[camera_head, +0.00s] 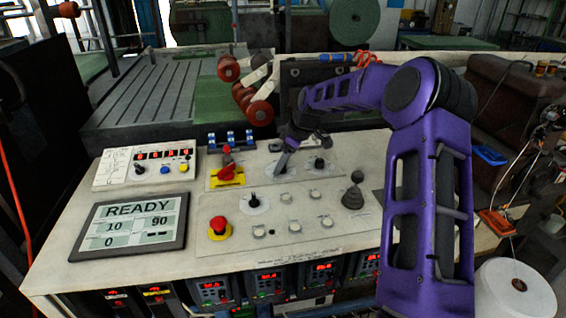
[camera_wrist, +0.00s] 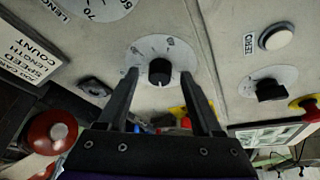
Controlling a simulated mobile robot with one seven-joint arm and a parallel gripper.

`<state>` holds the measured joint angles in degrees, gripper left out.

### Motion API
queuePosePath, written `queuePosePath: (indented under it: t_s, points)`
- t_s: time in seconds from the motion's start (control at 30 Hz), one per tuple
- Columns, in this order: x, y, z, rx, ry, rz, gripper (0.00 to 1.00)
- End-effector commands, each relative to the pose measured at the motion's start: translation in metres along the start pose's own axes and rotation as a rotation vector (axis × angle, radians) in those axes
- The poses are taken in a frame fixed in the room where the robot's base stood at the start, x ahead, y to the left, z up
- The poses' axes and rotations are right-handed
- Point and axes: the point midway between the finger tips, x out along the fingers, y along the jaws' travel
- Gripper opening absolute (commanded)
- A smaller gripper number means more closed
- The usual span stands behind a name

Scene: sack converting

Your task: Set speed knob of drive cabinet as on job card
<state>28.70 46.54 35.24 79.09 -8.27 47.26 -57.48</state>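My gripper (camera_head: 282,168) points down at the upper panel of the drive cabinet (camera_head: 300,255). In the wrist view its two fingers (camera_wrist: 160,76) are apart, one on each side of a black knob (camera_wrist: 159,73) on a round white dial. The knob's pale pointer line faces the bottom of the picture; I cannot tell whether the fingers touch it. A printed plate (camera_wrist: 25,52) in the wrist view reads length, speed, count. The knob's own label and a job card's settings cannot be made out.
Another black knob (camera_head: 319,163) sits right of the gripper, a dial knob (camera_head: 253,201) below. A red switch (camera_head: 227,172), a red mushroom button (camera_head: 218,225) and a dark grey cone-shaped handle (camera_head: 353,192) stand up nearby.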

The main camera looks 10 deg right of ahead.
Motion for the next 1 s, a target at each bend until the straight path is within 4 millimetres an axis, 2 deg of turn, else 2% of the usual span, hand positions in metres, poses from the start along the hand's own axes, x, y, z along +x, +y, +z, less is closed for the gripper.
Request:
queuePosePath:
  t_s: [0.23,0.37,0.47,0.8,1.0]
  points:
    - [-0.001,0.000,0.000,0.000,0.001,0.001,0.66]
    - [-0.012,0.001,0.000,0.000,0.001,0.004,0.66]
    - [-0.029,0.001,-0.001,-0.001,0.001,0.005,0.66]
    - [-0.112,0.001,0.000,0.001,0.001,0.006,0.66]
    - [-0.152,0.001,-0.001,0.000,0.001,0.004,0.66]
